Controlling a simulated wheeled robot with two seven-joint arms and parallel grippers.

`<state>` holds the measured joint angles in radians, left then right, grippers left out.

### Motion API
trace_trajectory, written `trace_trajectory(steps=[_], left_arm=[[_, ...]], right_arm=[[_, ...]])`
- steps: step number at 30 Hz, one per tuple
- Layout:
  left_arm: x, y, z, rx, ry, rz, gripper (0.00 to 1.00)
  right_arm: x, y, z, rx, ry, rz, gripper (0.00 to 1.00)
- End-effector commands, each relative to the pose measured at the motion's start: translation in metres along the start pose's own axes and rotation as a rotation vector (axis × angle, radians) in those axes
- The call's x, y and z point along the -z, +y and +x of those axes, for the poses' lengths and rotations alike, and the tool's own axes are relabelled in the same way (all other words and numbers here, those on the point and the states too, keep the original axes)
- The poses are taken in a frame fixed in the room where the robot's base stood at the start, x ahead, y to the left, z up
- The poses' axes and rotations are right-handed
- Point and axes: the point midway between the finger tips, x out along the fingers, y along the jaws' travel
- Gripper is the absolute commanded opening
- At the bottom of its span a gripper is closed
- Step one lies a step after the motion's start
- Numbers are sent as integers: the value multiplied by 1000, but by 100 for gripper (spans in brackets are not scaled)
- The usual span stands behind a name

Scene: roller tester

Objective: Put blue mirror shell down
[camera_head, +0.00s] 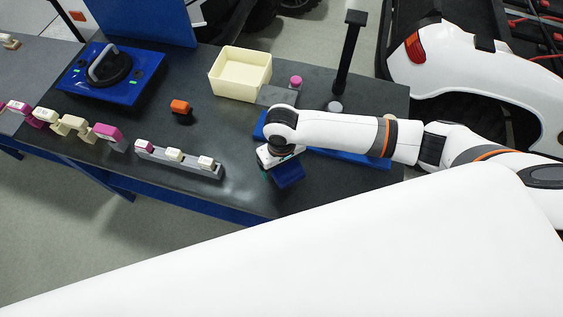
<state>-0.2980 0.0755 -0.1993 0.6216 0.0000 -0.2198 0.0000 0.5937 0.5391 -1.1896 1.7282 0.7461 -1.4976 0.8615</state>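A small dark blue piece (288,175), which looks like the blue mirror shell, is directly below my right gripper (277,163) near the front edge of the dark table (225,130). The gripper points down and its fingers are hidden by its own body and the blue piece. I cannot tell whether they are shut on the piece, or whether the piece touches the table. My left gripper is not in view.
A long blue base (345,156) lies behind my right forearm, with a black post (349,52) beyond it. A cream bin (240,75), an orange-topped part (180,107), a grey rack (180,160) with several pieces and a blue tester (112,75) stand leftward. Free table lies around the orange-topped part.

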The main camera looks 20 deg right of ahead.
Motion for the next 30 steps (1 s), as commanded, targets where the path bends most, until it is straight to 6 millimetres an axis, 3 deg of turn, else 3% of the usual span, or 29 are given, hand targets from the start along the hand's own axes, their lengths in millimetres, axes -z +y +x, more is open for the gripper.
trace_trajectory(steps=[9, 13, 24, 30], left_arm=[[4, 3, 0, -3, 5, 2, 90], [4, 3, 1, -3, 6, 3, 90], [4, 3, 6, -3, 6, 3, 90], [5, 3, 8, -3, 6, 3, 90]], right_arm=[[0, 0, -1, 1, -1, 0, 92], [-1, 0, -11, 0, -3, -1, 92], [-2, 0, -86, -1, -5, 0, 92], [-1, 0, -114, -1, -2, 1, 92]])
